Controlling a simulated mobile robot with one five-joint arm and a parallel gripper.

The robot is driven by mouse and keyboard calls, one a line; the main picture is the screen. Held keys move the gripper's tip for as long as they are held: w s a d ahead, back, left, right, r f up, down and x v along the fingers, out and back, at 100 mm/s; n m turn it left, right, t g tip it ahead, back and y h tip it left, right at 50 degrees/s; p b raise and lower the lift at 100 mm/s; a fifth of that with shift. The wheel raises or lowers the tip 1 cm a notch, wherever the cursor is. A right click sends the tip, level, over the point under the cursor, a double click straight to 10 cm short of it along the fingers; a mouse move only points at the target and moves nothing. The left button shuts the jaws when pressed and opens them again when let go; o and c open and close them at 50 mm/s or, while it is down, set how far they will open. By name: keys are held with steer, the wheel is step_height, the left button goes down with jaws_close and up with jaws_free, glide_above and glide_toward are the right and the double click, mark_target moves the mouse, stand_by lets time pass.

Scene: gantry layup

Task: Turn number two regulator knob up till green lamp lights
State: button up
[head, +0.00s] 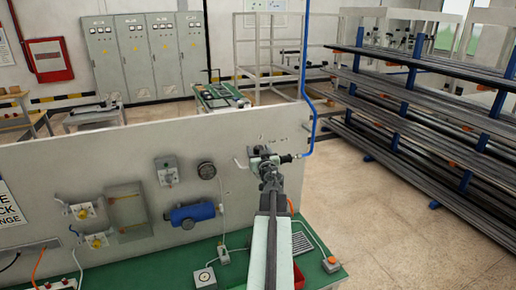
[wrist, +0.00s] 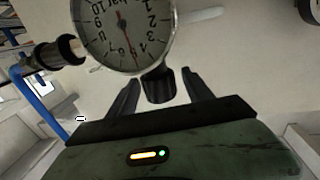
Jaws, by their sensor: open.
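A black ribbed knob (wrist: 158,85) sits under a round pressure gauge (wrist: 122,30) in the wrist view. The gauge face appears upside down there, with a red needle. My gripper (wrist: 160,72) is open, with one dark finger on each side of the knob; I cannot tell whether either touches it. In the head view my gripper (head: 268,160) is up at the grey panel, and my arm hides much of the regulator. No number label is readable at the knob. I cannot make out a lit green lamp on the panel.
The upright panel (head: 120,170) carries a blue cylinder (head: 192,214), a black round fitting (head: 206,170) and a grey box (head: 167,170). A blue hose (head: 308,90) rises right of the regulator. A green bench top (head: 130,272) lies below. Open floor and bar racks (head: 420,110) lie right.

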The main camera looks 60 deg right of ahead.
steer(key=x, duration=0.2)
steer(key=shift+w+d, duration=0.3)
steer(key=shift+s, duration=0.1)
jaws_close()
steer(key=shift+s+m+g+h, duration=0.1)
steer(key=shift+m+g+h, duration=0.6)
steer(key=shift+g, duration=0.2)
jaws_free()
steer(key=v, duration=0.7)
steer(key=shift+s+a, duration=0.2)
steer(key=shift+a, duration=0.05)
